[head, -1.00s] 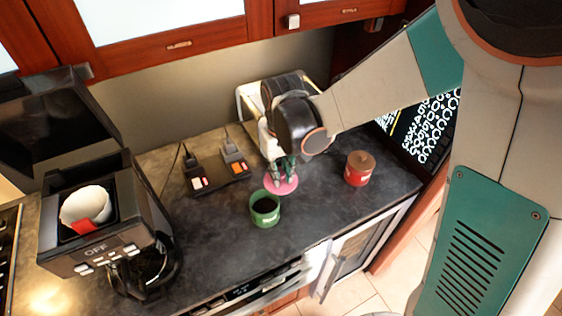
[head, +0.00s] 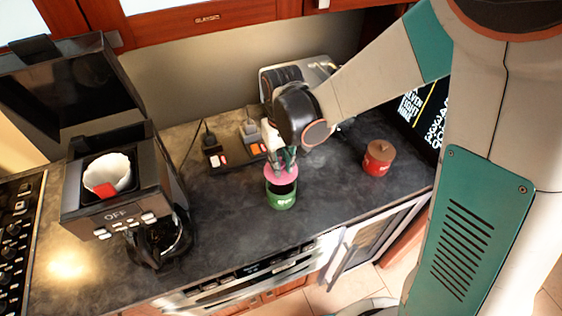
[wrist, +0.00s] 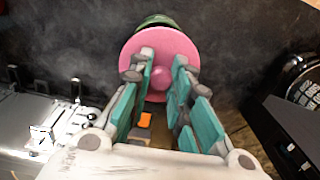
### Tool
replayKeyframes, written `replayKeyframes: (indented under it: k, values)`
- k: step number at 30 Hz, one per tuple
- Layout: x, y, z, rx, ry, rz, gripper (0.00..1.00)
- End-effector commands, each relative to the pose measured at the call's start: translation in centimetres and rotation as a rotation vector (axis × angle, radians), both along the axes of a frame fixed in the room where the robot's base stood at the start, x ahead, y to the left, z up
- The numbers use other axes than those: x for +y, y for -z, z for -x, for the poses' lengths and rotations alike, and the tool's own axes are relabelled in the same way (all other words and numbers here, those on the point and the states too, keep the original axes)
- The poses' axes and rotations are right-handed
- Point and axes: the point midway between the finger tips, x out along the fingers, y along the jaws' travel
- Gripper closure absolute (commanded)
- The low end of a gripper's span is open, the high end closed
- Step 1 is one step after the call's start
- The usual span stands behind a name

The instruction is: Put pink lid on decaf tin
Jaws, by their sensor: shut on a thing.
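The pink lid (head: 271,175) is a round disc with a small knob, held in my gripper (head: 284,163). In the wrist view the fingers (wrist: 160,78) are closed around the knob, and the lid (wrist: 188,47) faces me. The open green tin (head: 281,201) stands upright on the counter, with white lettering too small to read surely. The lid overlaps the tin's far rim in the head view, and the dark opening shows in front of it. In the wrist view the lid hides most of the tin (wrist: 156,20); I cannot tell whether they touch.
A red tin with a brown lid (head: 378,158) stands to the right. A coffee maker (head: 125,200) is at left. A black power strip with switches (head: 232,154) lies behind the green tin. The dark counter (head: 225,220) is clear in front.

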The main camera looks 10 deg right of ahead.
Motion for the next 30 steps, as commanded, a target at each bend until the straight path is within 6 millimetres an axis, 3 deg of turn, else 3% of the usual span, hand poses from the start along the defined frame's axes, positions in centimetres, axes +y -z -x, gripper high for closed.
replayKeyframes:
  k: [15, 30]
  values:
    - [0.0, 4.6, 0.0, 0.0, 0.0, 0.0, 1.0]
    - [0.0, 4.8, 0.0, 0.0, 0.0, 0.0, 1.0]
